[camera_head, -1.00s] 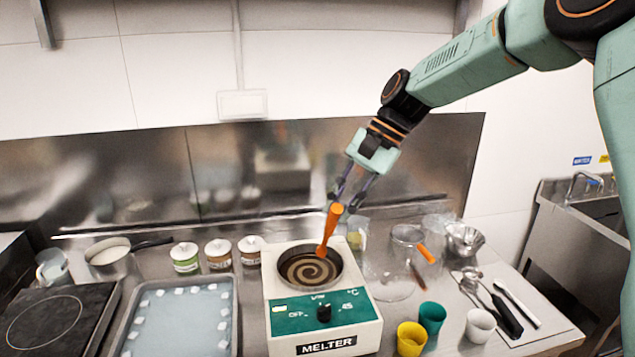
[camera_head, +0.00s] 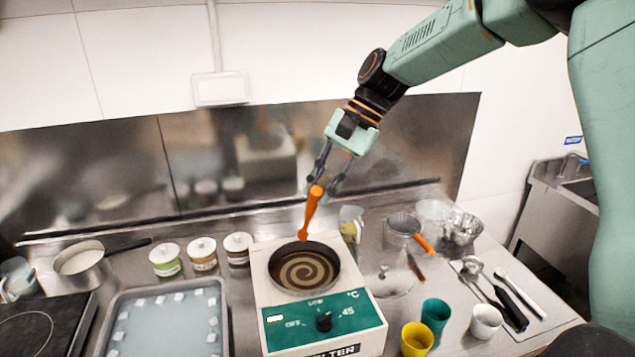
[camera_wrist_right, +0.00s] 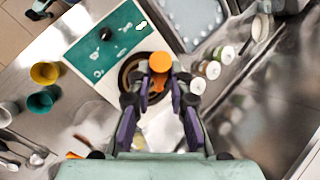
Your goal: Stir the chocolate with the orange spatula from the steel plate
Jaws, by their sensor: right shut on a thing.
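The orange spatula (camera_head: 312,208) is held upright, slightly tilted, by my right gripper (camera_head: 325,188), which is shut on its upper end. The chocolate (camera_head: 304,271) shows a light and dark spiral in the pan of the white and green melter (camera_head: 372,322). In the right wrist view the spatula's round end (camera_wrist_right: 160,62) sits between the fingers of the right gripper (camera_wrist_right: 160,88), above the pan. My left gripper is not in view.
A tray of pale liquid with white cubes (camera_head: 112,318) lies left of the melter. Several lidded jars (camera_head: 202,254) stand behind it. Yellow (camera_head: 416,338) and teal (camera_head: 435,314) cups stand at right.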

